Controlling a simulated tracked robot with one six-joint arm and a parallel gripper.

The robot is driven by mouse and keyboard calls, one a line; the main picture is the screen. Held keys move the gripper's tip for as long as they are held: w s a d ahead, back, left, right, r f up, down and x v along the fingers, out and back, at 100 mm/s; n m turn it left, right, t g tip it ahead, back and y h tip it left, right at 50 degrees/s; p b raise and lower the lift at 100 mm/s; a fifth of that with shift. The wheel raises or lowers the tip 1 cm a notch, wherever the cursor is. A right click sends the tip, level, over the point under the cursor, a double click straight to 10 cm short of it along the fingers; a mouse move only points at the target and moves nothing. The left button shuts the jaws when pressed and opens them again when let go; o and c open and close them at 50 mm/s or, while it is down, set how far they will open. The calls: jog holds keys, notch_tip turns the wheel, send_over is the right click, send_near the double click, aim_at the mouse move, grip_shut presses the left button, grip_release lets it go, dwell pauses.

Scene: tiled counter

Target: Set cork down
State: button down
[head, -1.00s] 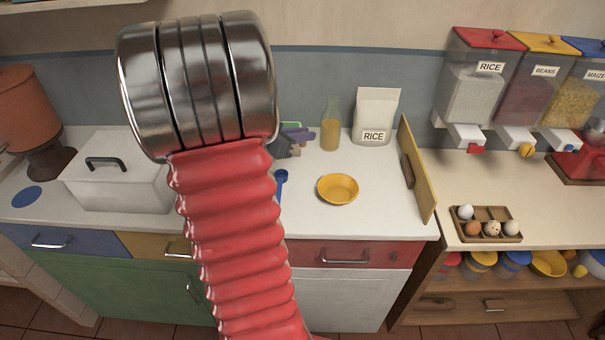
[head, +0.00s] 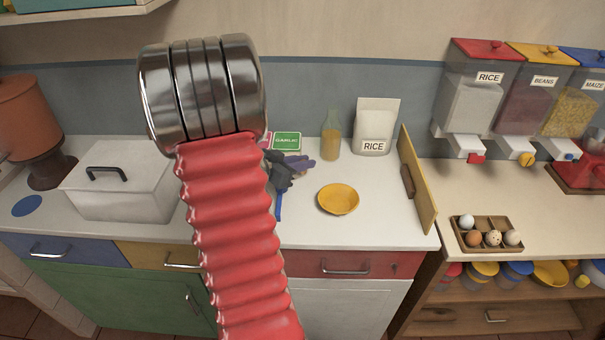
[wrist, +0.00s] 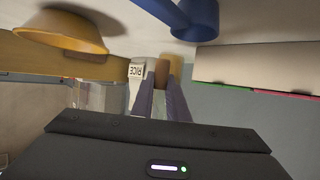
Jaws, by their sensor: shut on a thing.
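The brown cork (wrist: 162,70) shows between my fingertips in the wrist view. My gripper (wrist: 160,88) is shut on it. In the head view my gripper (head: 297,164) is above the counter, left of the bottle (head: 331,137) with yellow contents. The cork cannot be made out in the head view. The bottle partly shows behind the cork in the wrist view (wrist: 176,64).
A yellow bowl (head: 338,199) stands on the white counter (head: 330,230), with a blue utensil (head: 279,205) left of it. A rice bag (head: 377,125) and an upright wooden board (head: 420,185) are to the right. A garlic packet (head: 287,141) lies behind my gripper.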

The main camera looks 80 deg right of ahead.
aim_at(303, 173)
jog(key=shift+f, duration=1.85)
jog(key=c, duration=1.7)
grip_release()
jog(key=shift+f, duration=0.1)
jog(key=shift+c, duration=0.2)
jog(key=v, duration=1.2)
jog(key=shift+w+r, duration=0.1)
jog(key=shift+r, duration=0.15)
